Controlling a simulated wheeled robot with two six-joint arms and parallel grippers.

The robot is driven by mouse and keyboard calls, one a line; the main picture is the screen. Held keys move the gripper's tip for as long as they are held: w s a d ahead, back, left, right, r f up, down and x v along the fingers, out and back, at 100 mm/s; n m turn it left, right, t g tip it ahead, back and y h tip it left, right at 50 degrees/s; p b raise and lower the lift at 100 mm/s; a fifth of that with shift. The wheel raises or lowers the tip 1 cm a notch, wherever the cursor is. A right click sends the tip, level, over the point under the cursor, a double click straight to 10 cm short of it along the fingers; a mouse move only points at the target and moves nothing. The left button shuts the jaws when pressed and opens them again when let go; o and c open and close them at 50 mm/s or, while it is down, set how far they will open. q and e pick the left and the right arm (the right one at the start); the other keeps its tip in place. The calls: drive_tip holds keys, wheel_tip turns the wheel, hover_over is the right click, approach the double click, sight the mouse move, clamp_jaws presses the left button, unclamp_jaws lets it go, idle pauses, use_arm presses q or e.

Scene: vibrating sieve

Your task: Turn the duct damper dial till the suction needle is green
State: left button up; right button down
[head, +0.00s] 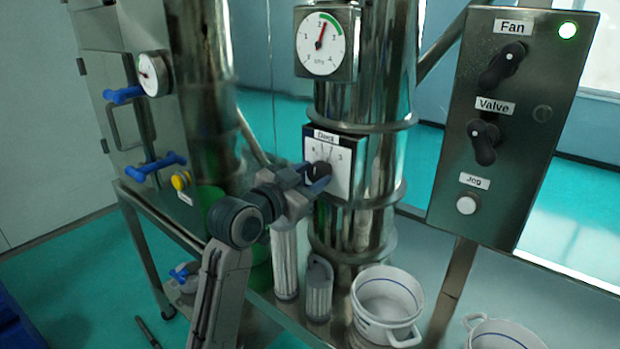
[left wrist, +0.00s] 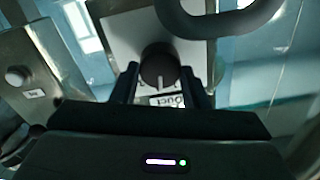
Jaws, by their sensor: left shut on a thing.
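The duct damper dial is a black knob (head: 318,171) on a white plate labelled Duct (head: 342,185), fixed to the shiny metal duct. My left gripper (head: 308,174) is at the knob and shut on it. In the left wrist view the dark knob (left wrist: 159,62) sits between the two fingers (left wrist: 160,88), its white pointer line towards the Duct label. The round suction gauge (head: 320,44) is above on the duct. Its red needle points nearly straight up, slightly right, near the upper left end of the green arc. My right gripper is not in view.
A grey control panel (head: 515,125) with Fan and Valve knobs and a Jog button stands to the right, its green lamp (head: 568,30) lit. White pots (head: 385,300) and a ribbed cylinder (head: 319,290) stand below the duct. A cabinet with blue handles (head: 160,165) is at left.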

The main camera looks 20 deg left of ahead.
use_arm(q)
drive_tip(key=shift+m, duration=0.5)
drive_tip(key=o, duration=1)
drive_tip(key=shift+b+v, duration=1.85)
drive_tip(key=shift+v, duration=3.6)
